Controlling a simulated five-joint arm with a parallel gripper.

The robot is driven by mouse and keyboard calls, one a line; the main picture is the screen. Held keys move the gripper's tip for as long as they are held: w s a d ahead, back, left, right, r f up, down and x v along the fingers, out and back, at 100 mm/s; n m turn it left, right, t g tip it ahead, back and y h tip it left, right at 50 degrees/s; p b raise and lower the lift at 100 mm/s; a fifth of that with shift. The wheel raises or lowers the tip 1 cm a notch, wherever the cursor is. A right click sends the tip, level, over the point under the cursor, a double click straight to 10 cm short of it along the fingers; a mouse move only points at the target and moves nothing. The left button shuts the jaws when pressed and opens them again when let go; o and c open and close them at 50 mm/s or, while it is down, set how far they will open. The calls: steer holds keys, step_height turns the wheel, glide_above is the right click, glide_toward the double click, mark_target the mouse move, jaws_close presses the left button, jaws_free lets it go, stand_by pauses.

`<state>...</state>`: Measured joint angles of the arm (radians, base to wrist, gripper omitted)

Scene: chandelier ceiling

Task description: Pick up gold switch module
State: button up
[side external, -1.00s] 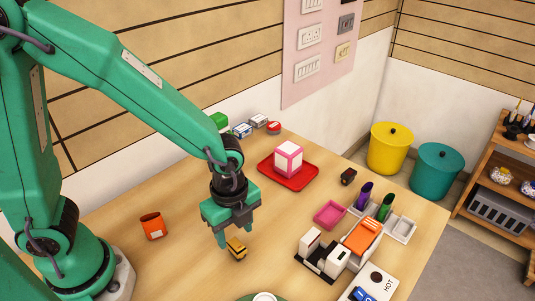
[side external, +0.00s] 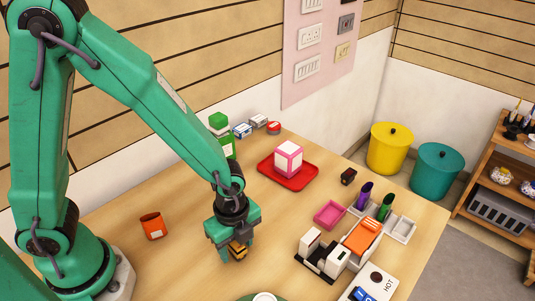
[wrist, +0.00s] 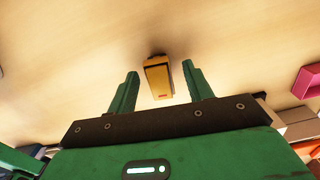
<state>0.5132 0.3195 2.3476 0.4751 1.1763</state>
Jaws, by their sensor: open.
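The gold switch module (side external: 238,250) is a small yellow-gold block with dark parts, lying on the wooden table. In the wrist view the gold switch module (wrist: 158,78) sits between and slightly beyond the two green fingers. My gripper (side external: 238,254) is low over it, with its fingers on either side and partly hiding it. In the wrist view my gripper (wrist: 160,82) is open, with a gap between each finger and the module; the right finger is closer to it.
An orange cup (side external: 153,226) stands to the left. A red tray (side external: 266,172) holds a pink-and-white box (side external: 289,158) behind. A pink tray (side external: 330,214) and a black-and-white device (side external: 322,255) are to the right. A green bottle (side external: 219,121) is behind my arm. Bare table surrounds the module.

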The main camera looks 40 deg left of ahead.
mark_target(236, 245)
steer(key=shift+c, duration=0.4)
steer(key=c, duration=1)
steer(key=shift+r, duration=0.1)
steer(key=shift+r, duration=0.8)
step_height(236, 245, up, 3)
steer(key=shift+s+d+f, duration=0.1)
steer(key=shift+f, duration=0.1)
steer(key=s+d+r, duration=0.2)
steer(key=s, duration=0.1)
steer(key=s+d+r, duration=0.1)
steer(key=s+r, duration=0.1)
steer(key=s, duration=0.1)
steer(key=s+d+r, duration=0.2)
steer(key=s, duration=0.2)
steer(key=shift+d+r, duration=0.3)
